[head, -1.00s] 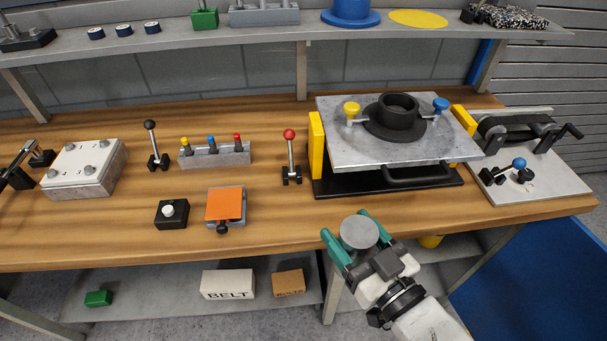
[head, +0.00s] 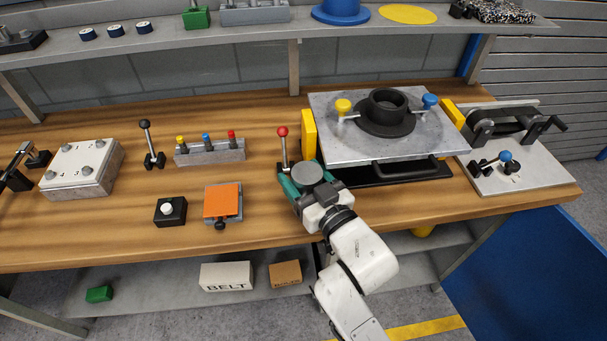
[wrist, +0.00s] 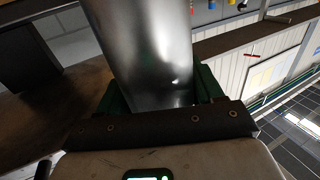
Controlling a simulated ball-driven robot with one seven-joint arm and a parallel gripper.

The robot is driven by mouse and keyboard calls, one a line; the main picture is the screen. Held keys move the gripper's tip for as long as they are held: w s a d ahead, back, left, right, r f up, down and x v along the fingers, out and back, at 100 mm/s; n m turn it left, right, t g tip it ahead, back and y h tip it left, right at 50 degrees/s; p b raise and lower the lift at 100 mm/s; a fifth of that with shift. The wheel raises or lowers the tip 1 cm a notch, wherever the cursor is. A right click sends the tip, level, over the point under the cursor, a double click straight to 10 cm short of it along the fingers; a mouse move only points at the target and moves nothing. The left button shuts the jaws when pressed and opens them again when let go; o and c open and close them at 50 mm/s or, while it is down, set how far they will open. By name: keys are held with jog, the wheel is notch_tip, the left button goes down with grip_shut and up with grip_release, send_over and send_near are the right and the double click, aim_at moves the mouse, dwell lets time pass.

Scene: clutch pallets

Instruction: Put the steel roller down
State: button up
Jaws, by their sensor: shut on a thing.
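The steel roller (head: 308,172) is a grey metal cylinder held between the green fingers of my gripper (head: 303,180). In the head view its round end faces up. In the wrist view the roller (wrist: 152,50) fills the middle, shiny and grey, with the green fingers on both sides of it. My gripper is shut on it over the front part of the wooden bench (head: 265,225), just in front of the red-knobbed lever. Whether the roller's lower end touches the bench is hidden.
The red-knobbed lever (head: 282,133) stands close behind my gripper. The plate press (head: 350,135) with a black ring is at right. An orange-topped pedal (head: 222,200) and a black button box (head: 170,211) lie left. Bare wood lies between pedal and gripper.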

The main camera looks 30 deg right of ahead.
jog(key=shift+f, duration=0.1)
jog(key=o, duration=1.5)
jog(key=shift+s, duration=0.15)
jog(key=s, duration=0.4)
jog(key=s+b, duration=0.1)
jog(key=s, duration=0.3)
jog(key=s+d+b, duration=0.1)
jog(key=s, duration=0.2)
jog(key=shift+s, duration=0.4)
